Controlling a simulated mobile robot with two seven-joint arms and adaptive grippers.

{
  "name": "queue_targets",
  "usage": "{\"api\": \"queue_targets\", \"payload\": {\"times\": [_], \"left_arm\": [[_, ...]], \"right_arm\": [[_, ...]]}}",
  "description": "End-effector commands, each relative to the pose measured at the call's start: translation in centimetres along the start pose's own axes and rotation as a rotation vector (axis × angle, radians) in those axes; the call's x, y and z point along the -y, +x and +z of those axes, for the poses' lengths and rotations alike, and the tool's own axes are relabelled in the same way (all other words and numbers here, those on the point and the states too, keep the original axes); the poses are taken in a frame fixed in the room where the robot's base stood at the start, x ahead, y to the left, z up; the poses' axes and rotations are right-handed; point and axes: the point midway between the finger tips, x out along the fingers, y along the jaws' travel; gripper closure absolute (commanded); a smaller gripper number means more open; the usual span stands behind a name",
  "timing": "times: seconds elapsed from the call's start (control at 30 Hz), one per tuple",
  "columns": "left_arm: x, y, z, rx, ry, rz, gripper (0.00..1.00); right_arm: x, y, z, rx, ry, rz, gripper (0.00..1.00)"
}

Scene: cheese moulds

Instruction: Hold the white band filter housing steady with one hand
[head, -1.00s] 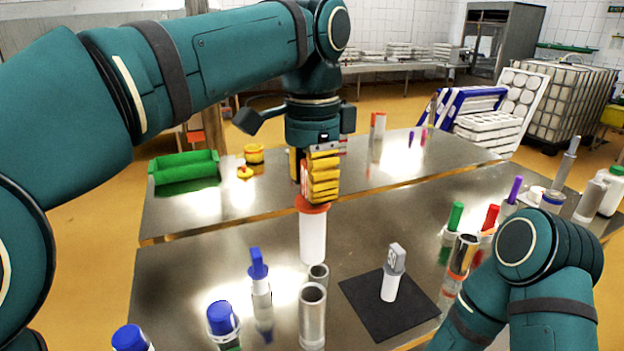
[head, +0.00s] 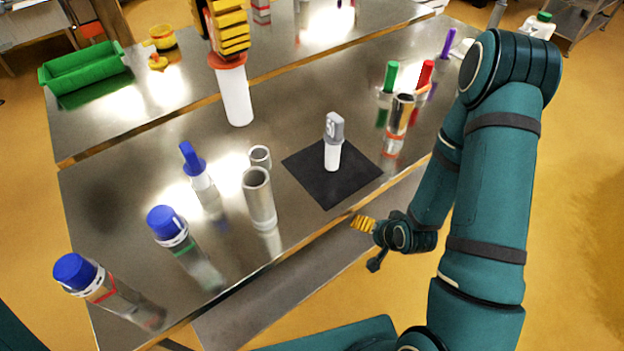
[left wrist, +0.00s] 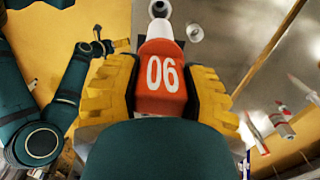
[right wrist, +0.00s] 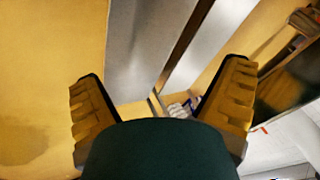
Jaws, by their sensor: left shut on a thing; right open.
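Three blue-topped clear cylinders stand at the left of the near table. The front one (head: 100,290) has a red band and the middle one (head: 185,248) a green band. The third (head: 208,193), with an upright blue handle, shows white below its top; I cannot tell surely which is the white band filter housing. My left gripper (head: 228,35) is shut on the orange-red numbered handle (left wrist: 161,78) of a white cylinder (head: 237,98), which hangs upright. My right gripper (head: 363,224) is open and empty, past the table's front edge; its open fingers show in the right wrist view (right wrist: 162,105).
A grey-topped white cylinder (head: 333,152) stands on a black mat (head: 305,180). Two metal tubes (head: 259,200) (head: 260,157) stand beside the blue-topped cylinders. Green, red and purple handled pieces (head: 424,75) stand at the right. A green tray (head: 85,72) lies on the back table.

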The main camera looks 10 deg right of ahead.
Motion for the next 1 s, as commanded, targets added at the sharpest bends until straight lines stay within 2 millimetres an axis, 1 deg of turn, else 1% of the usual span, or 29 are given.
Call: {"api": "queue_targets", "payload": {"times": [0.03, 0.1, 0.13, 0.17, 0.23, 0.27, 0.33, 0.47, 0.5, 0.57, 0.6, 0.7, 0.83, 0.9, 1.0], "left_arm": [[0.0, 0.0, 0.0, 0.000, 0.000, 0.000, 1.00], [0.0, 0.0, 0.0, 0.000, 0.000, 0.000, 1.00], [0.0, 0.0, 0.0, 0.000, 0.000, 0.000, 1.00], [0.0, 0.0, 0.0, 0.000, 0.000, 0.000, 1.00], [0.0, 0.0, 0.0, 0.000, 0.000, 0.000, 1.00], [0.0, 0.0, 0.0, 0.000, 0.000, 0.000, 1.00], [0.0, 0.0, 0.0, 0.000, 0.000, 0.000, 1.00], [0.0, 0.0, 0.0, 0.000, 0.000, 0.000, 1.00], [0.0, 0.0, 0.0, 0.000, 0.000, 0.000, 1.00], [0.0, 0.0, 0.0, 0.000, 0.000, 0.000, 1.00], [0.0, 0.0, 0.0, 0.000, 0.000, 0.000, 1.00], [0.0, 0.0, 0.0, 0.000, 0.000, 0.000, 1.00], [0.0, 0.0, 0.0, 0.000, 0.000, 0.000, 1.00], [0.0, 0.0, 0.0, 0.000, 0.000, 0.000, 1.00], [0.0, 0.0, 0.0, 0.000, 0.000, 0.000, 1.00]], "right_arm": [[-1.6, -1.1, -2.1, -0.067, 0.062, -0.017, 0.05], [-2.4, -2.4, -4.4, -0.135, 0.115, -0.075, 0.05], [-2.3, -2.9, -5.0, -0.151, 0.118, -0.107, 0.05], [-1.9, -3.3, -5.7, -0.163, 0.111, -0.143, 0.05], [-0.3, -4.0, -6.5, -0.168, 0.060, -0.231, 0.05], [0.6, -4.3, -6.8, -0.166, 0.026, -0.271, 0.05], [3.0, -4.9, -6.9, -0.151, -0.081, -0.366, 0.05], [8.4, -6.2, -6.3, -0.118, -0.344, -0.548, 0.05], [10.0, -6.6, -6.0, -0.110, -0.436, -0.603, 0.05], [12.3, -7.5, -5.3, -0.101, -0.580, -0.685, 0.05], [13.8, -8.0, -4.7, -0.098, -0.680, -0.740, 0.05], [16.9, -9.6, -3.3, -0.098, -0.925, -0.866, 0.05], [19.6, -11.5, -1.6, -0.112, -1.204, -1.000, 0.05], [20.6, -12.3, -0.9, -0.121, -1.322, -1.053, 0.05], [21.3, -13.1, -0.1, -0.133, -1.445, -1.107, 0.05]]}}
